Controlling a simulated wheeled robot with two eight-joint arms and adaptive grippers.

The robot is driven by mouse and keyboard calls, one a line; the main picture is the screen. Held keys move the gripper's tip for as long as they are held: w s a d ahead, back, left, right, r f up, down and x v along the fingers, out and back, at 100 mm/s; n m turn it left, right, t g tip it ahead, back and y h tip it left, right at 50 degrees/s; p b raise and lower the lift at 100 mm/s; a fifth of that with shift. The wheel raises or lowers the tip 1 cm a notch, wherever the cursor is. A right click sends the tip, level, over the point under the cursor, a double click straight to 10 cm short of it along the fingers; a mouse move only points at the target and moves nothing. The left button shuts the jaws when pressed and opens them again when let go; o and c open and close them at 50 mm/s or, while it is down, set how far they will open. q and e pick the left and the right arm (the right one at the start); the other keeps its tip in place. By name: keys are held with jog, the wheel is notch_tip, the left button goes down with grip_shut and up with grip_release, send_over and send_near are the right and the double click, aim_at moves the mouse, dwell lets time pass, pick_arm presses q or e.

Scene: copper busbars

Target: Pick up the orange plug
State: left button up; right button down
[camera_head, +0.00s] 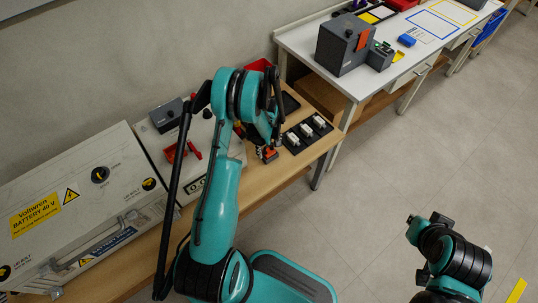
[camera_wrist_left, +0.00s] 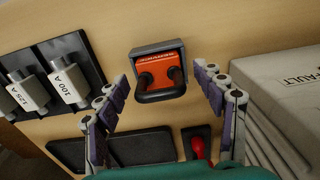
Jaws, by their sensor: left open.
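The orange plug (camera_wrist_left: 163,68) sits in a grey, dark-rimmed housing (camera_wrist_left: 143,50) on the wooden bench and has a black handle on its front. In the head view the plug (camera_head: 269,154) shows small beside my left arm. My left gripper (camera_wrist_left: 162,80) is open, with one finger on each side of the plug's housing. A gap shows on both sides and nothing is held. In the head view my left arm hides most of that gripper. My right arm shows at the lower right, but I cannot make out its gripper.
White fuse blocks (camera_wrist_left: 68,84) in black holders stand left of the plug. Black trays (camera_wrist_left: 145,146) and a red-handled tool (camera_wrist_left: 198,148) lie on the near side in the wrist view. A pale case (camera_wrist_left: 285,85) is at right. A white table (camera_head: 390,75) stands beyond the bench.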

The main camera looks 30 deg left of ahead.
pick_arm(q)
jog(key=shift+f, duration=0.5)
jog(key=shift+r, duration=0.1)
jog(key=c, duration=1.4)
jog(key=shift+r, duration=0.15)
